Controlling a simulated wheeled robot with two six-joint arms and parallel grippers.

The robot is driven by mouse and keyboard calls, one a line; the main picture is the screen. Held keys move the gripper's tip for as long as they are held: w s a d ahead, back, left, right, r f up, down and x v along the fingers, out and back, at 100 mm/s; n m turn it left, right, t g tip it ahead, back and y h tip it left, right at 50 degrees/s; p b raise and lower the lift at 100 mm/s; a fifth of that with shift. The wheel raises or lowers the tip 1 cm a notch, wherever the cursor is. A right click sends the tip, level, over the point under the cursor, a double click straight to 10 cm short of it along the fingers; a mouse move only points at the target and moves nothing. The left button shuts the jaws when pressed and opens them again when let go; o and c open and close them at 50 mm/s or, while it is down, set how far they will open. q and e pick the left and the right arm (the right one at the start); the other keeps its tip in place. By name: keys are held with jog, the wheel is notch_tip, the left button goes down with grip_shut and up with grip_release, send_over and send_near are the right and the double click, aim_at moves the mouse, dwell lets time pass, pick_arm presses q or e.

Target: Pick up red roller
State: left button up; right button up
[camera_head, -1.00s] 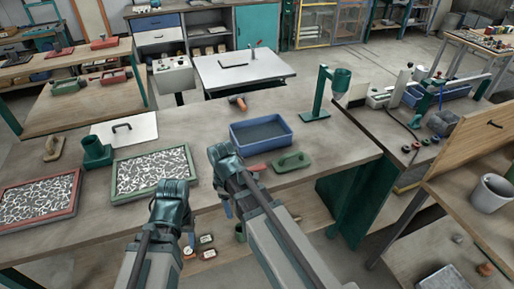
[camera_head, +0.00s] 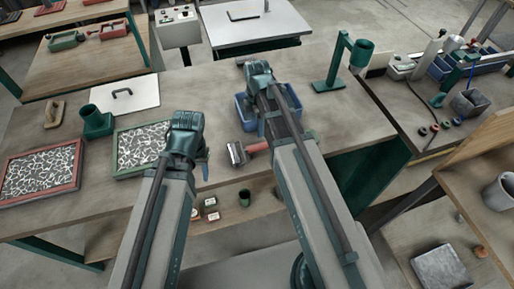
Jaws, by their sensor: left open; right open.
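The red roller (camera_head: 257,147) lies on the workbench (camera_head: 225,85) near its front edge, with a grey head at the left and a red handle pointing right. My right forearm covers the handle's far end. My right gripper (camera_head: 257,68) is open, beyond the roller and over the back left of the blue bin; its jaws are mostly hidden by the wrist. My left gripper (camera_head: 190,122) is open, to the left of the roller and beside the green-framed tray, apart from the roller. Its fingertips are largely hidden behind its wrist.
A blue bin (camera_head: 292,101) stands behind the roller, partly covered by my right arm. A green-framed tray (camera_head: 130,150) and a red-framed tray (camera_head: 40,172) of fibres lie left. A green stand (camera_head: 335,75) is at the back right. The bench's back middle is clear.

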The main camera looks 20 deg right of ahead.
jog(key=b, duration=0.7)
send_over(257, 145)
notch_tip(257, 145, down, 8)
jog(key=shift+s+r, duration=0.1)
jog(key=shift+r, duration=0.15)
notch_tip(257, 145, down, 5)
jog(key=b, duration=0.5)
jog(key=shift+a+f, duration=0.1)
grip_shut()
